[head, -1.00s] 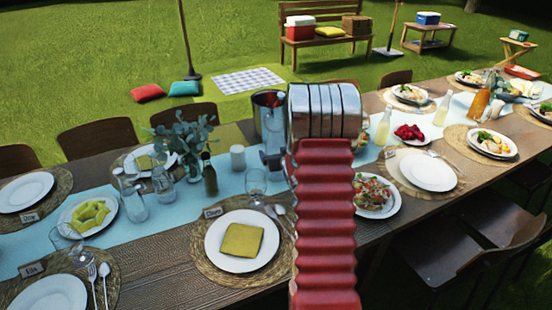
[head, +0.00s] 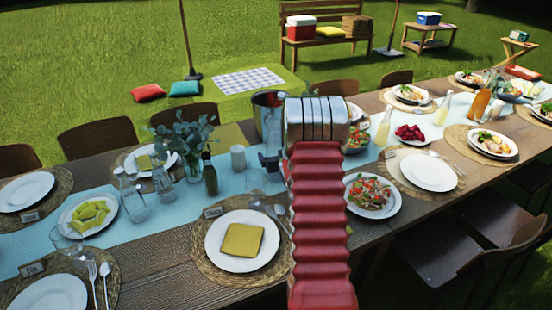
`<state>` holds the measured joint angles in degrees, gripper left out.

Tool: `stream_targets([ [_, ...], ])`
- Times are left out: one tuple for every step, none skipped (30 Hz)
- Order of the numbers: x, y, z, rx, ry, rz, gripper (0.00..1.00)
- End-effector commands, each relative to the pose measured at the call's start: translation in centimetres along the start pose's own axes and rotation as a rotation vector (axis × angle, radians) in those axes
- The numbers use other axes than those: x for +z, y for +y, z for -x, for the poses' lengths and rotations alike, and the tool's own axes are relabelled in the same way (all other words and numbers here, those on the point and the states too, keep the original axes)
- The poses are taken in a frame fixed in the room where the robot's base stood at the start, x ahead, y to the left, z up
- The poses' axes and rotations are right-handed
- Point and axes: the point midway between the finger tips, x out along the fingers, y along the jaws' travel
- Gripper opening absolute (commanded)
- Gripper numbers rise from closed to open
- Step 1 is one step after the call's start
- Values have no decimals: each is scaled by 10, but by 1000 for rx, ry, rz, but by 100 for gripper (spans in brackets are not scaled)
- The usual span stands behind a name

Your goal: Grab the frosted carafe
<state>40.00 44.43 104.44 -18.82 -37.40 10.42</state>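Two pale, greyish glass vessels stand upright on the blue runner at the left: a carafe-like one (head: 133,203) and a slimmer one (head: 162,183) just right of it. I cannot tell for sure which is the frosted carafe. My red ribbed arm with its metal end rises in the middle of the picture. A small dark part of my gripper (head: 269,161) shows left of the arm, above the runner and right of both vessels, apart from them. Its fingers are mostly hidden or too small to read.
A dark bottle (head: 210,176), a white shaker (head: 238,158), a vase of greenery (head: 190,165) and a stemless-looking glass (head: 257,181) stand between the vessels and my arm. A metal bucket (head: 267,118) stands behind. Plates crowd the table edges.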

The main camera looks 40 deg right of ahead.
Motion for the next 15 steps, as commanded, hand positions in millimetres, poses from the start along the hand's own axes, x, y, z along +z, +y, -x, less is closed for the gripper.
stream_targets([
  [1,0,-8,0,-1,0,91],
  [1,0,-12,0,0,0,91],
  [1,0,-17,-1,0,0,91],
  [1,0,-20,-1,0,0,91],
  [1,0,-24,-1,0,0,91],
  [0,0,-27,0,0,0,91],
  [0,0,-30,0,0,0,91],
  [1,0,-32,0,-1,0,91],
  [1,0,-33,0,-1,-1,91],
  [1,0,-34,0,-1,-1,91],
  [0,0,-35,0,-1,0,91],
  [0,0,-35,0,0,0,91],
  [0,0,-35,0,0,0,91],
  [0,0,-35,0,0,0,91],
  [0,0,-35,0,0,0,91],
])
